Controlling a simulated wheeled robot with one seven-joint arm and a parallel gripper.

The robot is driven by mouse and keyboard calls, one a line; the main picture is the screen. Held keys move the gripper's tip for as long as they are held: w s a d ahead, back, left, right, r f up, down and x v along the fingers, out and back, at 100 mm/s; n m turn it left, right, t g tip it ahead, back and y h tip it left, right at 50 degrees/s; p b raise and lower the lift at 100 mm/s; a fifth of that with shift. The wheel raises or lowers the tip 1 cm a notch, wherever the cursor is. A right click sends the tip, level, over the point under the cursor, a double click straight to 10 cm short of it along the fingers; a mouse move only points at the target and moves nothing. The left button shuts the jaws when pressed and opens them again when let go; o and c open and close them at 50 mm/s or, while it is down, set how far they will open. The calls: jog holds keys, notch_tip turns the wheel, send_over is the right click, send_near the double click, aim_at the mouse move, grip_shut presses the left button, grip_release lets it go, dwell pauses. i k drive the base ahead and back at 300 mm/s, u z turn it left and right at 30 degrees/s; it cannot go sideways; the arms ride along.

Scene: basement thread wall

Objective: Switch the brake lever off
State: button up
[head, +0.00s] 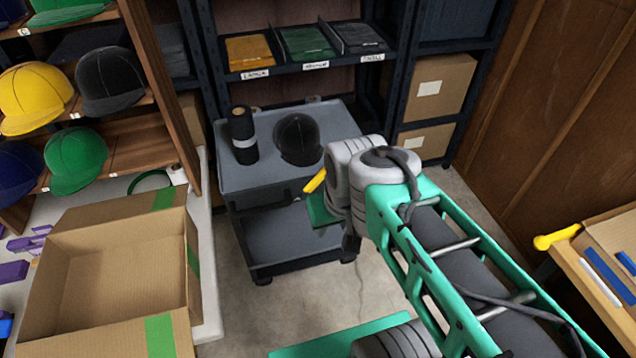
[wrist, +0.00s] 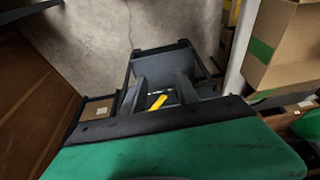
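The yellow brake lever (head: 315,181) shows at the near right side of the grey cart (head: 236,178), just left of my wrist. In the wrist view the lever (wrist: 157,102) lies between the two grey fingers of my gripper (wrist: 159,78), with the dark cart frame behind it. The fingers are spread apart with a gap around the lever. I cannot tell whether either finger touches it. In the head view my wrist and arm hide the fingers and part of the cart's right side.
A dark cap (head: 298,139) and a black roll (head: 243,135) stand on the cart top. An open cardboard box (head: 110,275) is on the white table at left, near shelves of caps. A wooden bench (head: 592,262) stands at right. Bare floor (head: 245,312) lies in front of the cart.

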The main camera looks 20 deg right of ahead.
aim_at(305, 192)
jog(key=z, duration=0.25)
jog(key=k, duration=0.6)
jog(key=u, duration=1.2)
jog(key=i, duration=0.5)
jog(key=u, duration=0.05)
